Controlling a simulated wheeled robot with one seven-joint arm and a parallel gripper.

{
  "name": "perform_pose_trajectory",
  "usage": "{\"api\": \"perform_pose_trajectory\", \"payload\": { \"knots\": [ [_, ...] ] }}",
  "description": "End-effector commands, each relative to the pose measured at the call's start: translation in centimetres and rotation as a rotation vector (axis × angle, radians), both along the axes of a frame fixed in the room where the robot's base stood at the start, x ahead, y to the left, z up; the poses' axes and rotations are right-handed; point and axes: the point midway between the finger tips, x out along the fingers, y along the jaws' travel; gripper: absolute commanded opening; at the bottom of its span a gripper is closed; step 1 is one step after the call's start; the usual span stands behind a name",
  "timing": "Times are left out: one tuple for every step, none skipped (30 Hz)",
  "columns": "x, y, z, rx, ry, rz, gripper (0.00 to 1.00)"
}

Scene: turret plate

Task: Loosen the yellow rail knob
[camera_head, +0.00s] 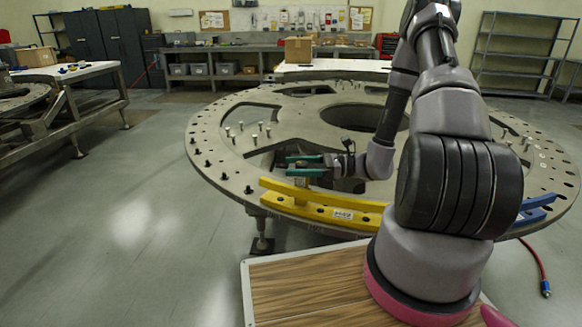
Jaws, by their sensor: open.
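The yellow rail (318,211) lies along the near edge of the round turret plate (237,185). My gripper (292,166), with green fingers, reaches in from the right, just above and behind the rail's left half. Its fingers are apart. A small tan, upright part (301,181) shows just below the fingers and may be the rail's knob. The fingers partly cover that spot, so I cannot tell whether they surround or touch it. My arm hides the rail's right end.
A blue rail (535,208) sits on the plate's right edge. Several bolts (254,139) stand on the plate's left side, which has large cutouts. A workbench (70,73) is at left, with open floor before it. A red hose (537,262) hangs at right.

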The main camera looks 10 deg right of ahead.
Motion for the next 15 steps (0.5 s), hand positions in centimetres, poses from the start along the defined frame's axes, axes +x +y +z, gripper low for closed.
{"api": "perform_pose_trajectory", "payload": {
  "knots": [
    [0.07,0.55,-0.02,0.0,0.0,0.001,0.77],
    [0.1,0.77,-0.02,-0.001,0.0,0.002,0.77],
    [0.15,1.0,-0.02,-0.001,0.0,0.001,0.77],
    [0.18,1.13,-0.02,-0.001,0.0,0.001,0.77],
    [0.21,1.21,-0.02,-0.001,0.0,0.0,0.77],
    [0.25,1.3,-0.02,-0.001,0.0,-0.001,0.77],
    [0.25,1.33,-0.02,-0.001,0.0,-0.001,0.77],
    [0.26,1.35,-0.02,-0.001,0.0,-0.001,0.77],
    [0.27,1.34,-0.02,-0.001,0.0,-0.001,0.77],
    [0.27,1.34,-0.02,-0.001,0.0,-0.001,0.77],
    [0.26,1.35,-0.02,-0.001,0.0,-0.001,0.77],
    [0.26,1.34,-0.01,-0.001,0.0,-0.001,0.77],
    [0.26,1.34,-0.01,-0.001,0.0,-0.001,0.77],
    [0.26,1.34,-0.01,-0.001,0.0,-0.001,0.69],
    [0.26,1.34,-0.01,-0.001,0.0,-0.001,0.54]
  ]
}}
